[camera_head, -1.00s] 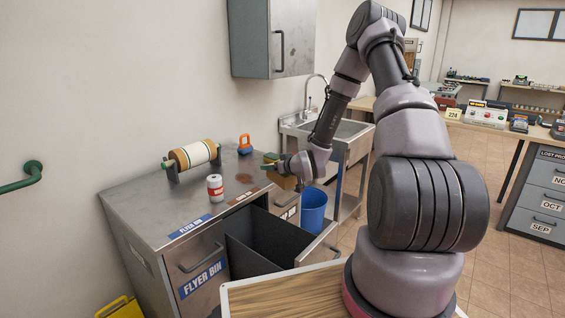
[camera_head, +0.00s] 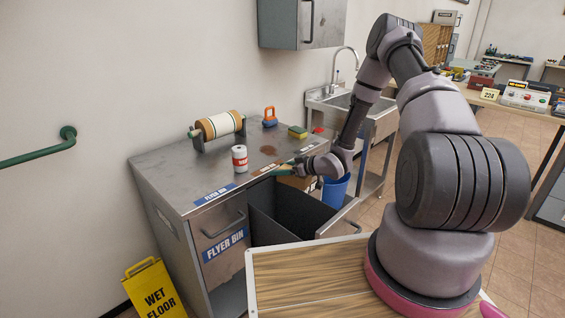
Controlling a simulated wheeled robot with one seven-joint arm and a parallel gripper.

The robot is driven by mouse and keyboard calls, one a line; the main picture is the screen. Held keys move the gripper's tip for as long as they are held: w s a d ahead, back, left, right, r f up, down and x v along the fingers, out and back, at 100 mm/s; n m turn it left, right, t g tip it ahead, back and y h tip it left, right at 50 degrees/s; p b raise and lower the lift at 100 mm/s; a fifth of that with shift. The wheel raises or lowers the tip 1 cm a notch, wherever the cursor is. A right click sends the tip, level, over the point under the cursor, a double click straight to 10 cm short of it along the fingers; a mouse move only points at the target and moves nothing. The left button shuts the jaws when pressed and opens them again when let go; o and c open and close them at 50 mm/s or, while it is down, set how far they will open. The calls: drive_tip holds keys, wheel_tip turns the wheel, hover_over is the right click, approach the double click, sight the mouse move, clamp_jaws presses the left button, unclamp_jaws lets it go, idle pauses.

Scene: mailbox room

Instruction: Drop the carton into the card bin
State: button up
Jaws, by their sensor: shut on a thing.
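My gripper (camera_head: 283,171) is at the right end of the steel counter, above the back of the open drawer. A brown carton (camera_head: 294,182) shows at the fingers, partly covered by my wrist, and my gripper is shut on it. The open drawer (camera_head: 290,214) is a dark, deep bin pulled out toward me, with a dark divider at its left. Its front panel faces away from clear view, so its label cannot be read. The closed front to its left reads FLYER BIN (camera_head: 224,243).
A blue bucket (camera_head: 336,190) stands beyond the drawer. A yellow wet-floor sign (camera_head: 154,290) is at lower left.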

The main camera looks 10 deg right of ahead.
drive_tip(key=shift+f, duration=1.3)
drive_tip(key=o, duration=1.3)
drive_tip(key=v, duration=1)
drive_tip(key=shift+s+d+r, duration=0.2)
drive_tip(key=shift+d+r, duration=0.05)
